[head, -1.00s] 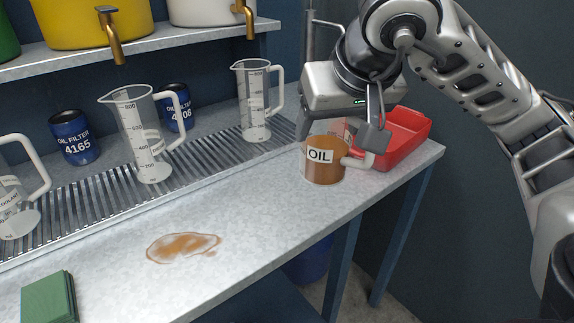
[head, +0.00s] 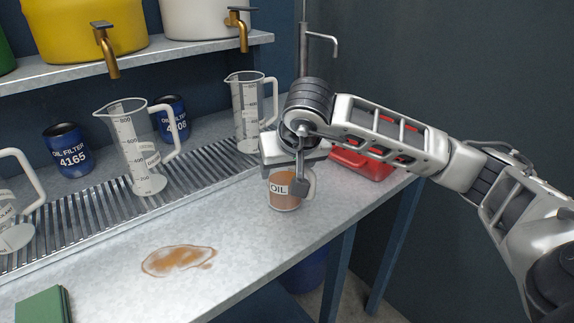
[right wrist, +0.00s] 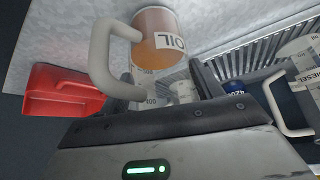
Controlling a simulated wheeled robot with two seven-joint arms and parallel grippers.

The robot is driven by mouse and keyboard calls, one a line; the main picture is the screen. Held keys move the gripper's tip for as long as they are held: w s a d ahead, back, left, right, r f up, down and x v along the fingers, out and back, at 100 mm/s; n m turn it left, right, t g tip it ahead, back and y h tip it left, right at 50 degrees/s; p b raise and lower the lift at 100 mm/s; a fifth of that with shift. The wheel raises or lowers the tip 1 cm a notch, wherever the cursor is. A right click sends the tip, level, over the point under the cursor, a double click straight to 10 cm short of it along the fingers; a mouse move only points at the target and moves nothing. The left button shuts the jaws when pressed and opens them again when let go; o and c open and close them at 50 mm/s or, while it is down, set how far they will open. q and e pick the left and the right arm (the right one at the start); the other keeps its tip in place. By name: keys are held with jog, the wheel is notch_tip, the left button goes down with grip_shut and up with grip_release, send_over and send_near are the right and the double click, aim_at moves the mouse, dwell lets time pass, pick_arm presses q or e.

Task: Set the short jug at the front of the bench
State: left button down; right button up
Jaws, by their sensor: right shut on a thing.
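The short jug (head: 285,197) is clear, holds brown liquid and has an OIL label and a pale handle. It is over the right part of the bench (head: 225,220), upright; I cannot tell whether its base touches the top. My right gripper (head: 303,185) is shut on the jug at its handle side, and its fingers partly hide the handle. The right wrist view also shows the jug (right wrist: 157,52) and its handle (right wrist: 100,50). My left gripper is not in view.
Tall graduated jugs (head: 138,150) stand along the drain grate (head: 95,215), with blue oil filter cans (head: 67,150) behind. A brown spill (head: 178,261) and a green block (head: 42,305) lie left on the front surface. Bench between spill and jug is clear.

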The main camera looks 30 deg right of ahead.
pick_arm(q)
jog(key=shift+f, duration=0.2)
pick_arm(e)
jog(key=shift+f, duration=0.1)
jog(key=shift+f, duration=0.15)
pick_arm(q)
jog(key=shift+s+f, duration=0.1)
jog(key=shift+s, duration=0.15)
pick_arm(e)
jog(key=o, duration=1.2)
jog(key=shift+r, duration=0.25)
jog(key=shift+s+r, duration=0.1)
jog(key=shift+r, duration=0.15)
pick_arm(q)
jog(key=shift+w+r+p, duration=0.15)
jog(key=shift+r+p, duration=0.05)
jog(key=shift+p, duration=0.1)
pick_arm(e)
jog(key=v, duration=1.1)
jog(key=shift+s+a+r, duration=0.15)
